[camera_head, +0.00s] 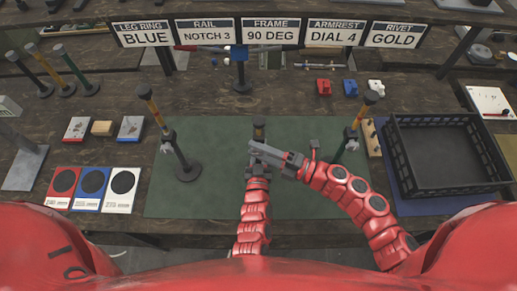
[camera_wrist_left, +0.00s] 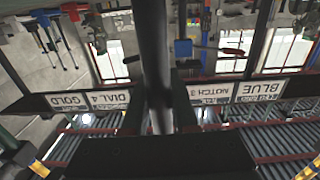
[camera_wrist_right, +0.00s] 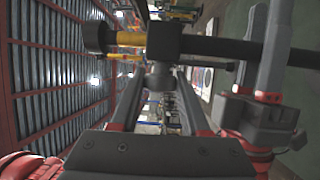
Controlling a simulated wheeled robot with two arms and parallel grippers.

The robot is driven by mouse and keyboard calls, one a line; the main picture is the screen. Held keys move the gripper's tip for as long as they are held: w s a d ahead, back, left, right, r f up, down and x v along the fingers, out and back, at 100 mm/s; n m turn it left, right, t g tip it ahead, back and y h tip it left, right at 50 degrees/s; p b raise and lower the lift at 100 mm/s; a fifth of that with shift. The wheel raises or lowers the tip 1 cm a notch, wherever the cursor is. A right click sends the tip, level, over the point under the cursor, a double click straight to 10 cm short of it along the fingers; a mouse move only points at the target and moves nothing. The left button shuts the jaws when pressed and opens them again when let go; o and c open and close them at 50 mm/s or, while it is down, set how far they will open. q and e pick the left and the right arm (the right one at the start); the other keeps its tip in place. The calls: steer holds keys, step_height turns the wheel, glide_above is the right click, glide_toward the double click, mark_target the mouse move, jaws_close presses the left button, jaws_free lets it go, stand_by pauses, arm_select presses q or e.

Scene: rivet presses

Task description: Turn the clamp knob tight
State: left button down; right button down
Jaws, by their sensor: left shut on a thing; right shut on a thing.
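A dark post (camera_wrist_right: 232,50) with a yellow band and black cap stands at the middle of the green mat; its top (camera_head: 258,130) shows in the head view. A black clamp body (camera_wrist_right: 178,42) sits on it below the band. My left gripper (camera_wrist_right: 268,88) is shut on the post's dark shaft, which also runs up the middle of the left wrist view (camera_wrist_left: 154,65). My right gripper (camera_head: 256,150) reaches in from the right, shut on the round clamp knob (camera_wrist_right: 160,76). The knob's exact angle cannot be told. The arms hide the post's lower part in the head view.
Similar posts with clamps flank the middle, one left (camera_head: 167,135) and one right (camera_head: 358,125). A black crate (camera_head: 440,188) stands on the right. Colored ring cards (camera_head: 92,184) lie left of the green mat (camera_head: 225,135). Setting signs (camera_head: 268,33) hang at the back.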

steer(key=shift+w+d+m+t+y, duration=0.1)
steer(key=shift+w+m+t+y, duration=0.05)
steer(key=shift+m+t+y, duration=0.55)
steer(key=shift+f+m+t+y, duration=0.1)
steer(key=shift+m+t+y, duration=0.95)
steer(key=shift+y, duration=0.35)
steer(key=shift+c, duration=1.9)
jaws_free()
steer(key=v, duration=1.2)
steer(key=shift+f, duration=0.1)
